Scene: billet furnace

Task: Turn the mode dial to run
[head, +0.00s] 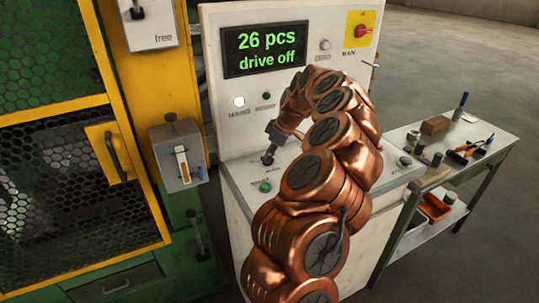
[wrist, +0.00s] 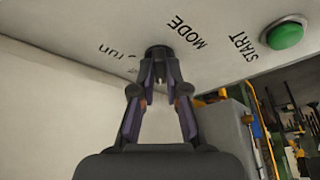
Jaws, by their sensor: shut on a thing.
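The mode dial (wrist: 158,52) is a small dark knob on the pale control panel, beside the printed words MODE and "run". My gripper (wrist: 159,75) is shut on the dial, its two fingers on either side of it. Most of the dial is hidden between the fingers, so I cannot tell which way it points. In the head view my gripper (head: 268,158) reaches down to the sloping panel top, left of my copper arm. The console display (head: 265,50) reads "26 pcs" and "drive off".
A green START button (wrist: 287,33) is close to the dial, and also shows in the head view (head: 264,187). A red main switch (head: 362,31) is at the upper right. A bench (head: 482,135) with tools stands right. A yellow-framed mesh guard (head: 120,150) stands left.

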